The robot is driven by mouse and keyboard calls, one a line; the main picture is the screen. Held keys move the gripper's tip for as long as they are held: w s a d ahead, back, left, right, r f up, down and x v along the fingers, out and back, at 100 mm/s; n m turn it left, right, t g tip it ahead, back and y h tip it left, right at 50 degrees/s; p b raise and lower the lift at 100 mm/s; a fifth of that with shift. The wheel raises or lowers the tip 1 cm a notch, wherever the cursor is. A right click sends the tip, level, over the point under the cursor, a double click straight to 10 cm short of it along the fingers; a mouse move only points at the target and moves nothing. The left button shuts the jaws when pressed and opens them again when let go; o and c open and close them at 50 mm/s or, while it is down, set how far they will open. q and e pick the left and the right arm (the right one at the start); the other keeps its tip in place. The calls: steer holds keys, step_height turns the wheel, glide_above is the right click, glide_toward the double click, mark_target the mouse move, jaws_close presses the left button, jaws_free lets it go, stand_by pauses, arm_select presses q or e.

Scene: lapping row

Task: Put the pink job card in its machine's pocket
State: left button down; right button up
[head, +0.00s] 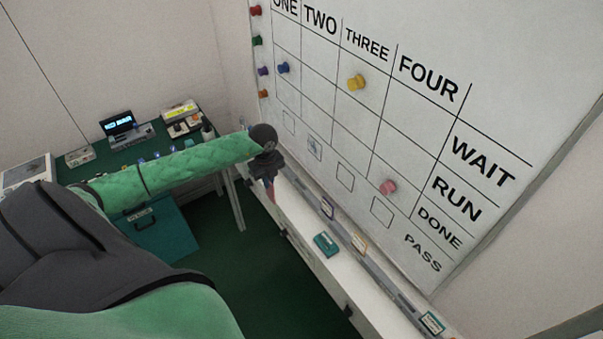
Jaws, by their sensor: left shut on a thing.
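My left gripper (268,178), dark, is at the end of the green-sleeved arm, beside the lower left edge of the whiteboard. It is shut on a small blue-and-red thing (270,191), mostly hidden and too small to identify. I cannot make out a pink job card. A pink magnet (388,187) sits in column FOUR of the whiteboard (480,110). Card-like pieces stand along the grey rail below the board: a dark-edged one (327,208), an orange-edged one (359,243) and a teal-edged one (432,323). My right gripper is not in view.
A white ledge (340,274) runs under the board, with a teal block (326,244) on it. A blue magnet (283,67) and a yellow magnet (356,82) are on the board. A green desk (92,171) with devices stands behind my left arm, above a teal cabinet (165,232).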

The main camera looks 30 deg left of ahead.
arm_select(q)
steer(key=w+d+f, duration=0.1)
steer(key=w+d, duration=0.1)
steer(key=w, duration=0.4)
steer(key=w+d+f, duration=0.2)
steer(key=w+d, duration=0.1)
steer(key=w, duration=0.3)
steer(key=shift+f, duration=0.25)
steer(key=shift+f, duration=0.1)
steer(key=c, duration=1.6)
jaws_free()
